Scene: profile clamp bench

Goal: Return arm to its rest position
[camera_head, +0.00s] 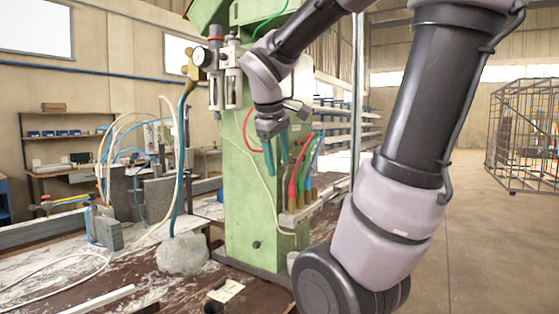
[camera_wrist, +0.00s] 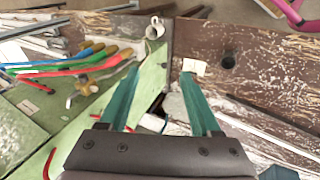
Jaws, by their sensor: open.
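My gripper (camera_head: 276,155) hangs in front of the green machine column (camera_head: 250,215) in the head view, with its teal fingers pointing down. In the wrist view, my gripper (camera_wrist: 160,85) shows two teal fingers spread apart with nothing between them. The fingers are above the bench and beside the green column (camera_wrist: 150,85). My arm reaches in from the upper right of the head view and is bent at the wrist. No held object shows.
Red, green and blue hoses (camera_head: 302,180) run close to the right of my gripper. A pressure regulator (camera_head: 225,75) is mounted at the left. The worn bench (camera_head: 60,285) carries blocks and cables. A wire cage (camera_head: 525,135) stands far right; the floor (camera_head: 480,230) before it is clear.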

